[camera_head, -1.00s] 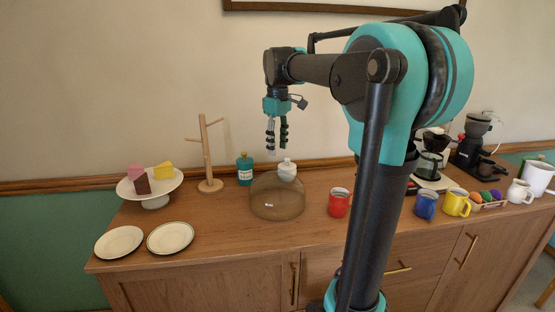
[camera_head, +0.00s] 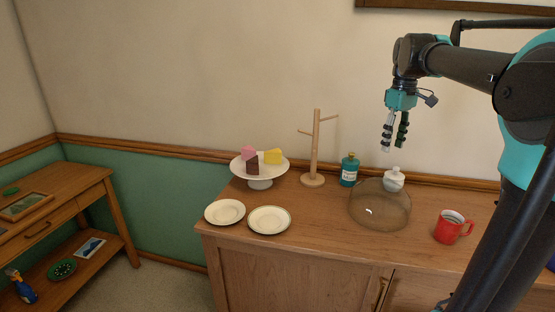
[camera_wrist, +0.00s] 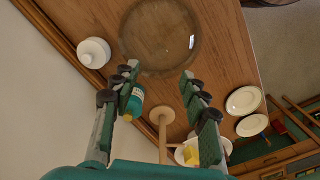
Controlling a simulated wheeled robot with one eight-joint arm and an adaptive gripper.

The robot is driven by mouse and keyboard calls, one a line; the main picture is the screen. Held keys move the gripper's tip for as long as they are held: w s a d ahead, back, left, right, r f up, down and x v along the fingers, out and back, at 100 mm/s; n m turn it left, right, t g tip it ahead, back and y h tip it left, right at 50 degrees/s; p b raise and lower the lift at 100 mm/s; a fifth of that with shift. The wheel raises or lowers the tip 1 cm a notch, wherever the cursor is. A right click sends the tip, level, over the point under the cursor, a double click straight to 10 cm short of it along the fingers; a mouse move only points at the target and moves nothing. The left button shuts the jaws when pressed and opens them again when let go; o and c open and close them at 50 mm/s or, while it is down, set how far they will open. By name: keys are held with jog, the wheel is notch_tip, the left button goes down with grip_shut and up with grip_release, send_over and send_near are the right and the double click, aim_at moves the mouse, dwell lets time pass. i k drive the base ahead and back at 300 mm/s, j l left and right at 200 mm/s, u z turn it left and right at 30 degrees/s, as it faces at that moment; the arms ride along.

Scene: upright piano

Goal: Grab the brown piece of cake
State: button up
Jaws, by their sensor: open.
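The brown piece of cake (camera_head: 252,166) sits on a white cake stand (camera_head: 260,183) at the left part of the sideboard. A pink piece (camera_head: 249,152) stands behind it and a yellow piece (camera_head: 273,156) to its right on the same stand. My gripper (camera_head: 393,149) is open and empty, pointing down, high above the sideboard and well right of the stand. In the wrist view my gripper's fingers (camera_wrist: 160,88) are spread apart.
A wooden mug tree (camera_head: 316,150), a teal bottle (camera_head: 349,170), a white jar (camera_head: 394,180) and a clear dome (camera_head: 380,208) stand right of the cake stand. Two plates (camera_head: 225,212) lie in front. A red mug (camera_head: 450,228) stands farther right.

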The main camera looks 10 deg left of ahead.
aim_at(252, 164)
jog(key=j, duration=1.15)
jog(key=i+j, duration=0.1)
jog(key=j, duration=1)
